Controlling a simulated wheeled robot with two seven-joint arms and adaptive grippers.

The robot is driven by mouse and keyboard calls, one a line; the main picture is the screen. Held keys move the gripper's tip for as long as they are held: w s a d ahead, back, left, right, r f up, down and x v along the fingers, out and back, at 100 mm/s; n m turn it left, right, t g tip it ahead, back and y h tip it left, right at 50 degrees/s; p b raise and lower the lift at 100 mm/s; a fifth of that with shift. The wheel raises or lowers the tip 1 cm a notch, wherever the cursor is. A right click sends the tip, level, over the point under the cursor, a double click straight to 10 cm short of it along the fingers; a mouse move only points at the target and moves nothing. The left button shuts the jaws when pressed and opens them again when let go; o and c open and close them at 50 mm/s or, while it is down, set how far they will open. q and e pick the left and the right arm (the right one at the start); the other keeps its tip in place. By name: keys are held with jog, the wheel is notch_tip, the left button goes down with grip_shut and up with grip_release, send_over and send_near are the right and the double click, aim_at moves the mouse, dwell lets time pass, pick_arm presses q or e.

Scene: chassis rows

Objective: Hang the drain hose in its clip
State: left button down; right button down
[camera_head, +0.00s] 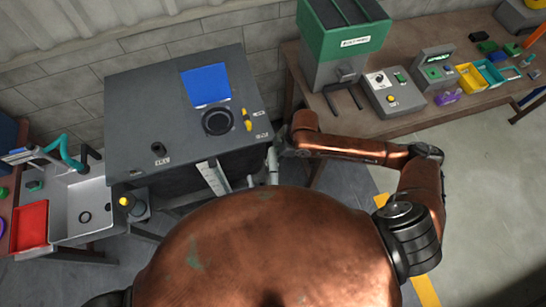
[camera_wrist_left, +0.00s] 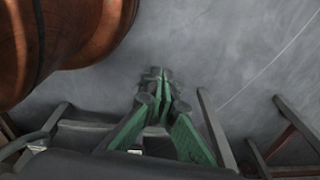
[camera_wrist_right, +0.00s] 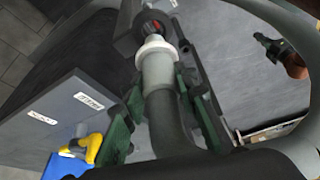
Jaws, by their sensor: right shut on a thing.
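The grey drain hose (camera_wrist_right: 165,118) has a paler end section and a white collar (camera_wrist_right: 155,48). My right gripper (camera_wrist_right: 160,95) is shut on the hose, its green fingers on either side of it. A dark round part with red inside (camera_wrist_right: 152,27) is just beyond the collar; I cannot tell whether they touch. In the head view, part of the hose (camera_head: 272,165) shows beside the machine's right side, near my right gripper (camera_head: 280,143). I cannot make out the clip for certain. My left gripper (camera_wrist_left: 158,85) looks shut and empty above the grey floor; it is hidden in the head view.
A dark grey machine (camera_head: 135,95) with a blue panel stands ahead. A sink (camera_head: 85,195) and red tray (camera_head: 31,222) are at left. A workbench (camera_head: 420,40) with a green-topped device (camera_head: 345,40) is at right. Open floor (camera_head: 490,220) lies to the right.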

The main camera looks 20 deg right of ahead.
jog(key=shift+r, duration=0.1)
pick_arm(q)
jog(key=shift+s+r+p, duration=0.25)
jog(key=shift+s+p, duration=0.05)
jog(key=shift+s, duration=0.2)
jog(key=shift+s+r+p, duration=0.25)
jog(key=shift+s, duration=0.2)
jog(key=shift+w, duration=0.25)
jog(key=shift+r, duration=0.25)
pick_arm(e)
jog(key=shift+p, duration=0.45)
pick_arm(q)
jog(key=shift+r, duration=0.2)
jog(key=shift+f, duration=0.15)
pick_arm(e)
jog(key=shift+f, duration=0.3)
pick_arm(q)
jog(key=shift+s+f+b, duration=0.1)
jog(key=shift+f+b, duration=0.4)
jog(key=shift+b, duration=0.1)
pick_arm(e)
jog(key=shift+f, duration=1.45)
